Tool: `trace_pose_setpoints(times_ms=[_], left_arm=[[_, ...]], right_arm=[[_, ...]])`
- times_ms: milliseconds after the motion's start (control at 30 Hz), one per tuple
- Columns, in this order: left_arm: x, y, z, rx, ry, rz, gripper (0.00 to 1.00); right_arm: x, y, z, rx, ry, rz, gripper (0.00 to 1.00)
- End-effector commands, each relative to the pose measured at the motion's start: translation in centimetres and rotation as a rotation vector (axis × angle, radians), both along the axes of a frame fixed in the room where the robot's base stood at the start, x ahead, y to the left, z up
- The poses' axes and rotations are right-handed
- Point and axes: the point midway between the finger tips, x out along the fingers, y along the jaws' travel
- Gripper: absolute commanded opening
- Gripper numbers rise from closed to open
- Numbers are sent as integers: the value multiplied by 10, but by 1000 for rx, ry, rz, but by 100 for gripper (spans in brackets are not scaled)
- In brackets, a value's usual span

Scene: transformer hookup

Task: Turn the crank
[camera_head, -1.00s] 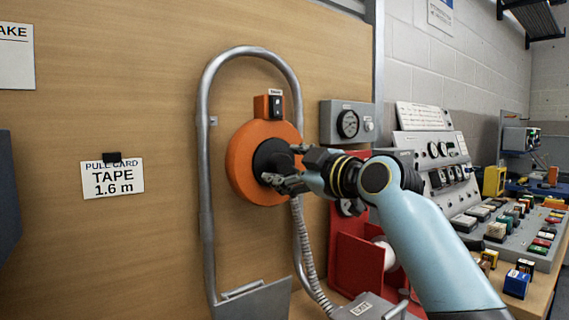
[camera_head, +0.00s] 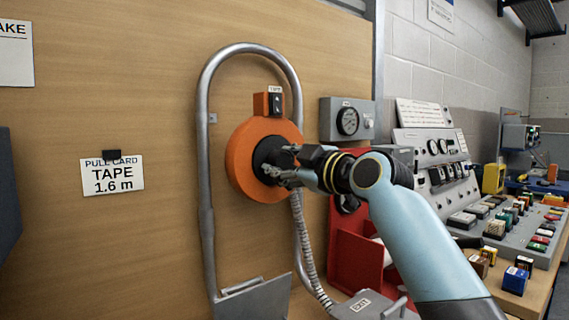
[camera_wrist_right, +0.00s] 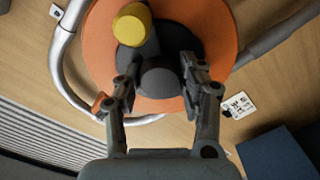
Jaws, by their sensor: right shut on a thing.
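An orange reel (camera_head: 243,160) is mounted on the wooden panel, with a dark hub in its middle. In the right wrist view, the orange disc (camera_wrist_right: 105,50) carries a dark crank with a yellow knob (camera_wrist_right: 132,23) near the top. My right gripper (camera_head: 277,168) is at the hub; its two fingers (camera_wrist_right: 160,84) are shut on a rounded dark knob at the crank's middle, one on each side. The yellow knob is apart from the fingers. In the head view my gripper hides most of the crank. My left gripper is not in view.
A grey tubular frame (camera_head: 205,150) arches around the reel. A gauge box (camera_head: 347,121) is at its right, and a red box (camera_head: 357,257) stands below. A control console (camera_head: 520,236) with coloured blocks is farther right. A card (camera_head: 112,177) reads TAPE 1.6 m.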

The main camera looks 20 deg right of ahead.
Motion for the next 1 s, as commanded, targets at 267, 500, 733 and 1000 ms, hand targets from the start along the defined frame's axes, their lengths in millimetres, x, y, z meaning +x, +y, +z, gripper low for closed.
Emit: trace_pose_setpoints(times_ms=[267,500,733,1000], left_arm=[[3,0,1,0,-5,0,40],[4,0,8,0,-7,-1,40],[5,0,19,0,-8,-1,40],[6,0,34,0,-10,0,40]], right_arm=[[0,0,-1,14,7,1,0],[0,0,0,111,43,0,0],[0,1,1,289,108,1,0],[0,1,1,531,196,1,0]])
